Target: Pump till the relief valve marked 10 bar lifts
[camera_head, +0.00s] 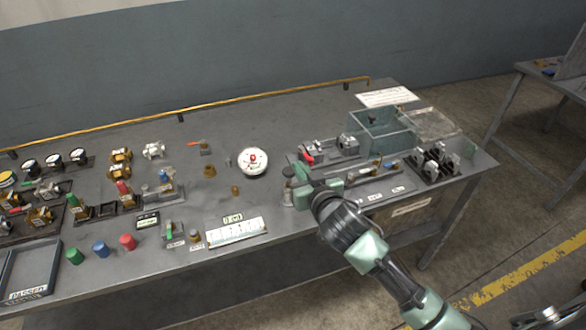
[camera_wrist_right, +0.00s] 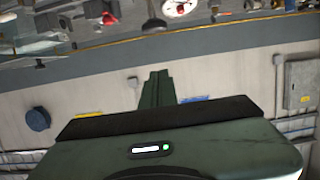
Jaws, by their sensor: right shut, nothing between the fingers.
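My right gripper (camera_head: 304,194) is shut and empty. It is at the bench's front edge, beside a grey upright cylinder with a dark knob (camera_head: 289,186); I cannot tell whether they touch. A rig with a red-handled valve (camera_head: 308,159), brass fittings (camera_head: 378,164) and a clear tank (camera_head: 380,132) stands to the right. No 10 bar marking is legible. My left gripper is out of view.
Several valves, dials and coloured caps (camera_head: 128,242) cover the left of the bench. A tray labelled PASSED (camera_head: 30,292) is at front left. A white chart (camera_head: 236,232) lies near the front edge. A brass rail (camera_head: 220,103) runs along the back. The middle rear is clear.

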